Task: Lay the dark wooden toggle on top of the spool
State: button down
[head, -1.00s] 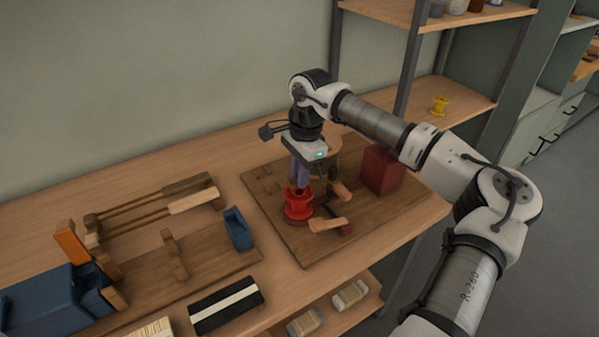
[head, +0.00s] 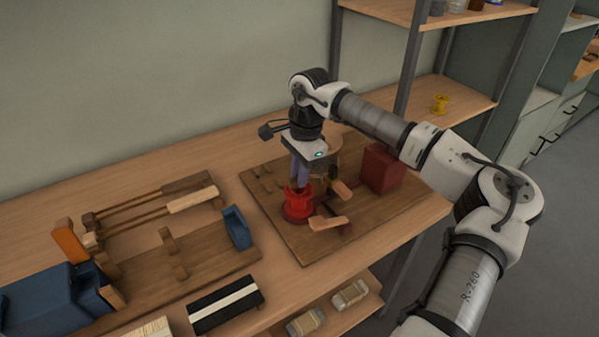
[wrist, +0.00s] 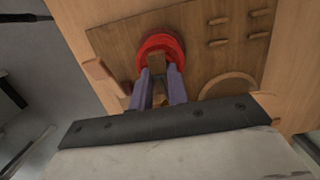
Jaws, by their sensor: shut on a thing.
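The red spool (head: 298,206) stands upright on the wooden board (head: 300,250) on the bench. In the wrist view the spool (wrist: 144,50) shows as a red ring beneath the fingertips. My gripper (head: 301,184) points down over the spool. In the wrist view my gripper (wrist: 158,82) has both purple fingers closed on the dark wooden toggle (wrist: 156,63). The toggle overlaps the spool's ring. I cannot tell whether it touches the spool's top. In the head view the toggle is not clearly visible at the fingertips.
A dark red block (head: 382,169) stands right of my gripper on the board. A wooden-topped fixture (head: 329,222) is close to the spool's right. Several small wooden pieces (wrist: 218,42) lie on the board. A blue block (head: 237,228) stands to the left.

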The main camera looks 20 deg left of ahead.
jog(key=shift+f, duration=0.2)
jog(key=shift+f+b, duration=0.55)
jog(key=shift+b, duration=0.1)
jog(key=shift+f, duration=0.25)
dwell(0.4)
jog(key=c, duration=1.3)
grip_release()
jog(key=shift+r, duration=0.15)
jog(key=r, duration=0.4)
jog(key=w+r+b, duration=0.1)
jog(key=r, duration=0.4)
jog(key=d+r+b, duration=0.1)
jog(key=r, duration=0.3)
jog(key=shift+w+r, duration=0.15)
jog(key=shift+r, duration=0.1)
